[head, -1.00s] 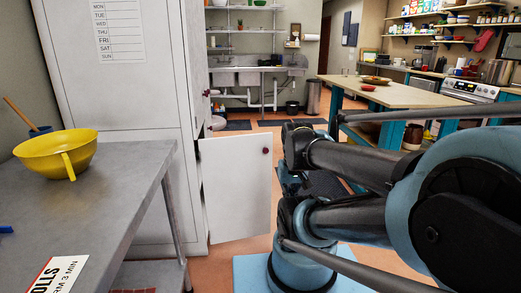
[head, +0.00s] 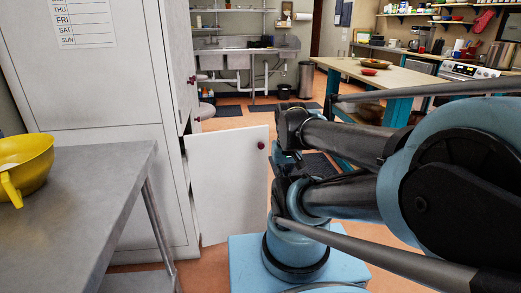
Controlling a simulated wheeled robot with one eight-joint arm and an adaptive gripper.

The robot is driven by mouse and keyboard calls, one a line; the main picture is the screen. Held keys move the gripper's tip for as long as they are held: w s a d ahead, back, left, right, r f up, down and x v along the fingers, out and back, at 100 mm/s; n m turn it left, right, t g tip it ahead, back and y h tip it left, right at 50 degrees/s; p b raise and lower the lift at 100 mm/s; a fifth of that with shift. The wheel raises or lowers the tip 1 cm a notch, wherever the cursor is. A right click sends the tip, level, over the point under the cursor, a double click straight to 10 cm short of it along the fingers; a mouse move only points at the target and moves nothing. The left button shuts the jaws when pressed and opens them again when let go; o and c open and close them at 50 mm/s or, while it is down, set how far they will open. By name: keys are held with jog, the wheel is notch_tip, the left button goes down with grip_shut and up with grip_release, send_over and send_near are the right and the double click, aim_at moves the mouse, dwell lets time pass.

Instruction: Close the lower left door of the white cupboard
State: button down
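The white cupboard (head: 100,85) stands at the left in the head view. Its lower left door (head: 228,188) is open and swung out to the right, with a dark red knob (head: 261,145) near its upper right corner. A dark gap shows along the hinge side. My gripper (head: 284,160) is just right of the door's free edge, partly hidden by my arm's dark links. It is small and dark, and its fingers cannot be made out. I cannot tell whether it touches the door.
A grey metal table (head: 85,195) with a yellow colander (head: 25,168) on it stands at the front left, close to the cupboard. A wood-topped blue island (head: 390,85) is at the back right. A sink (head: 235,62) and a bin (head: 305,80) are behind. Floor shows beyond the door.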

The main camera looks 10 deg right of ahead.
aim_at(260, 148)
jog(key=w+a+r+n+t, duration=0.1)
jog(key=w+r, duration=0.1)
jog(key=w, duration=1)
jog(key=w+a+r+t, duration=0.1)
jog(key=w+r, duration=0.2)
jog(key=w, duration=0.8)
jog(key=shift+y, duration=0.3)
jog(key=shift+w+a+f, duration=0.2)
jog(key=shift+w+f, duration=1.85)
jog(key=shift+f, duration=0.3)
jog(key=shift+w+a+f, duration=0.15)
jog(key=shift+w+f, duration=1.9)
jog(key=shift+f, duration=0.3)
jog(key=shift+a, duration=0.1)
jog(key=shift+w, duration=0.1)
